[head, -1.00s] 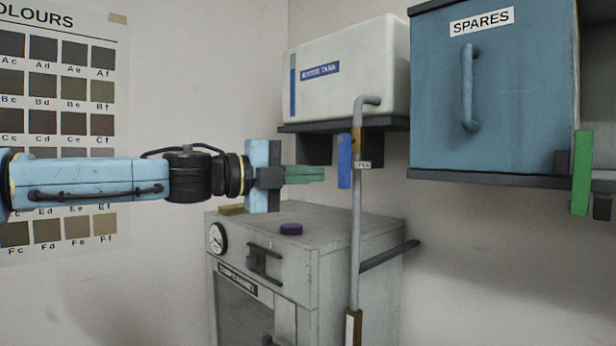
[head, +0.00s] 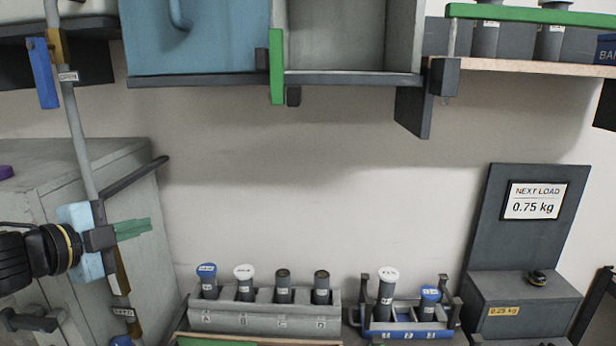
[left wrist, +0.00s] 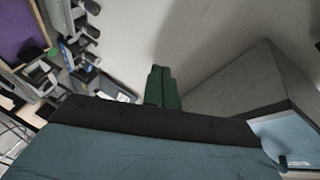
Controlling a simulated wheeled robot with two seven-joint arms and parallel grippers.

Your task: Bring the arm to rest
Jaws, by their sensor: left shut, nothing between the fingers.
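My left gripper (head: 132,229) comes in from the left edge of the head view. Its green fingers are shut together with nothing between them and point right. It is in front of the grey cabinet (head: 110,155) and the grey pipe (head: 78,150); I cannot tell how far apart they are. In the left wrist view the green fingers (left wrist: 161,88) also lie together. My right gripper is not in view.
A blue cupboard (head: 195,35) hangs above, with a green handle bar (head: 277,66). A grey rack (head: 265,318) with several capped tubes and a blue-fronted rack (head: 405,328) stand below. A dark load stand (head: 525,235) is at right. The wall between is clear.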

